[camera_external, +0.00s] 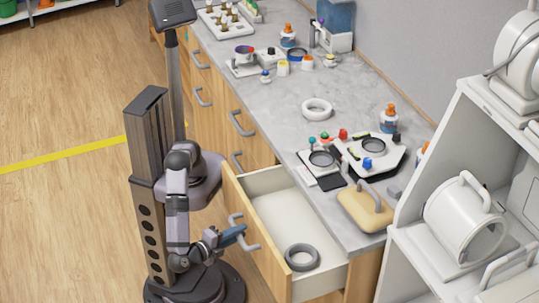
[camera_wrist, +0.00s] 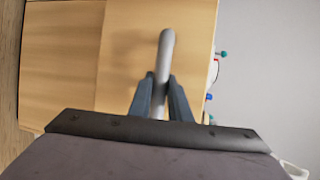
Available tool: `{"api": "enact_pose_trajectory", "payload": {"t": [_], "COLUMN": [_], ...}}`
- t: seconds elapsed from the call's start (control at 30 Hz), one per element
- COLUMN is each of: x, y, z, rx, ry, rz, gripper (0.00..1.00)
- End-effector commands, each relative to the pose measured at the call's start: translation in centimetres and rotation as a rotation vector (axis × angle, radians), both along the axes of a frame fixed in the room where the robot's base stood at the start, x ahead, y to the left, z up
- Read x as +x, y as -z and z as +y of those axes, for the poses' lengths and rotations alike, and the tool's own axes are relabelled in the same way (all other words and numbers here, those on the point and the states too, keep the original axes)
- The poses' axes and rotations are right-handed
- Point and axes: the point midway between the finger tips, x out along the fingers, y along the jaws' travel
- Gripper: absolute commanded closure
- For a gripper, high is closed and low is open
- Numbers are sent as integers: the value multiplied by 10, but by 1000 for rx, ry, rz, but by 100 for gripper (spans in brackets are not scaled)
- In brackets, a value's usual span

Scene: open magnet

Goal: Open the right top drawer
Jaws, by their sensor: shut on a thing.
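The right top drawer (camera_external: 285,214) stands pulled out from the counter in the external view, with its pale inside showing. Its grey bar handle (camera_external: 250,246) is on the wooden front. My gripper (camera_external: 238,233) is at this handle. In the wrist view the two blue-grey fingers of my gripper (camera_wrist: 160,82) are on either side of the grey handle (camera_wrist: 166,48), shut on it. The wooden drawer front (camera_wrist: 125,60) is behind the handle. The lower part of the handle is partly hidden by the fingers.
A grey ring (camera_external: 301,257) lies in the open drawer. The grey countertop (camera_external: 270,110) above holds a white ring (camera_external: 317,108), small devices and a tan block with a handle (camera_external: 366,207). White shelving (camera_external: 415,240) stands at the right. Open wooden floor (camera_external: 70,220) is at the left.

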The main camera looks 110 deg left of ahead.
Motion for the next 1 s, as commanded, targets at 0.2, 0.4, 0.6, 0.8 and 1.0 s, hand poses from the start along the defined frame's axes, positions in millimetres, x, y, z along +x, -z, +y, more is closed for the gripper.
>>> {"api": "enact_pose_trajectory", "payload": {"t": [0.2,0.4,0.6,0.8,1.0], "x": [-10,-11,-11,-11,-11], "y": [0,0,0,0,0], "z": [-11,-12,-11,-11,-12], "rx": [0,0,-1,0,0], "ry": [1,0,0,0,0], "rz": [-1,-1,-2,-1,-1], "gripper": [100,100,78,64,64]}}
